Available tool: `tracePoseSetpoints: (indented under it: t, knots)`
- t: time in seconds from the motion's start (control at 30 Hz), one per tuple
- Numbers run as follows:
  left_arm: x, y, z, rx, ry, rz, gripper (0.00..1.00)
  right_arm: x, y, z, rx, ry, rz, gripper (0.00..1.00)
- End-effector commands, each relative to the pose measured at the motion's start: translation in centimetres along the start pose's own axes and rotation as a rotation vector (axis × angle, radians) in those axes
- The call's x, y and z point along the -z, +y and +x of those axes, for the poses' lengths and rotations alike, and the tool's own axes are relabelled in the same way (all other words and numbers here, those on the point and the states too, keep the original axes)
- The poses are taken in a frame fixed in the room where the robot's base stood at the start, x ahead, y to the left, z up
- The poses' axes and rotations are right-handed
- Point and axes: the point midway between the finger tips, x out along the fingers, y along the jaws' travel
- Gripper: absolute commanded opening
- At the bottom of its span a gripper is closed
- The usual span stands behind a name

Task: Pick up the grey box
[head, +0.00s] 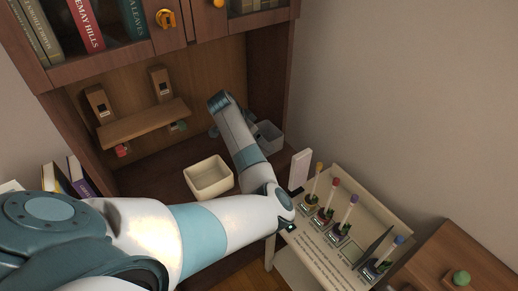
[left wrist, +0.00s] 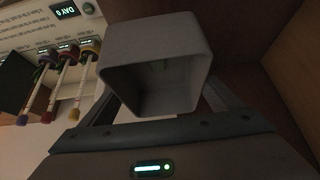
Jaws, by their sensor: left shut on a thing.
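The grey box (head: 269,138) is an open-topped container in the back right corner of the cabinet's lower recess, partly hidden behind my left forearm. In the left wrist view the grey box (left wrist: 155,45) appears close up, its hollow inside facing the camera. My left gripper (left wrist: 160,97) is shut on it, with a finger on either side. In the head view this gripper is mostly hidden by my own arm. I cannot tell whether the box touches the surface under it. My right gripper is in neither view.
A cream bin (head: 209,178) stands left of my forearm. A wooden shelf (head: 145,122) holds small dispensers above. At the right, a white display stand (head: 345,235) holds several coloured tubes, near a wooden cabinet (head: 455,262). The cabinet's side wall is close to the grey box.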

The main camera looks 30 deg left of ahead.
Motion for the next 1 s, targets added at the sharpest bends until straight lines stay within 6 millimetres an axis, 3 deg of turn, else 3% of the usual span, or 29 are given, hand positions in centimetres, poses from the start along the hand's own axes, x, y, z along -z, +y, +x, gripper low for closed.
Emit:
tracePoseSetpoints:
  t: [0.3,1.0]
  knots:
    - [1.9,-0.1,-2.9,0.002,0.001,0.001,0.61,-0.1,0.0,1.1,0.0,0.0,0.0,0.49]
    - [2.0,0.0,-3.0,0.001,0.0,0.0,0.61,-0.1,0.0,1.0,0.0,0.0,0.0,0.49]
